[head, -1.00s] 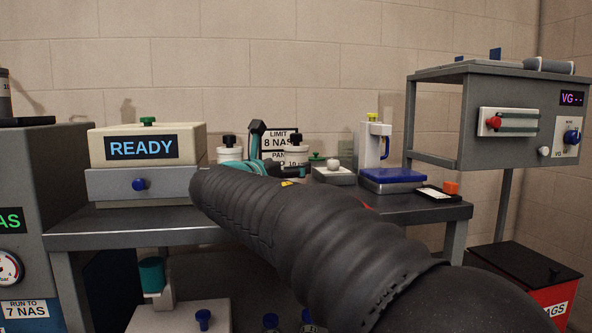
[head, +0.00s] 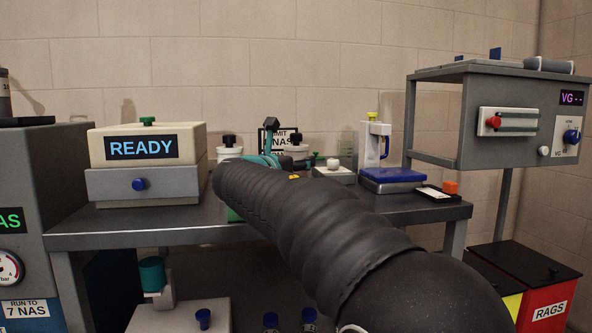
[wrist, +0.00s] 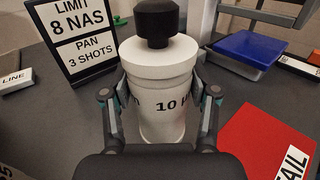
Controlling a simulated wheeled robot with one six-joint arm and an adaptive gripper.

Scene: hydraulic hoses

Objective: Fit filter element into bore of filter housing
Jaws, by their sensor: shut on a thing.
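The filter element, a white canister marked "10 µ" with a black knob on top, stands upright in the middle of the wrist view (wrist: 165,95). It seems to be the right of two such canisters in the head view (head: 298,153). My gripper (wrist: 160,92) is shut on its body, one finger on each side below the lid. In the head view my gripper (head: 284,162) is partly hidden behind my arm. I cannot surely identify the filter housing; a teal cup on a white stand (head: 152,274) shows below the bench.
A "LIMIT 8 NAS" sign (wrist: 75,38) stands left of the canister. A red "FAIL" mat (wrist: 262,140) lies at right, and a blue-topped scale (wrist: 247,54) behind it. Another white canister (head: 228,149) and the READY box (head: 148,145) are to the left.

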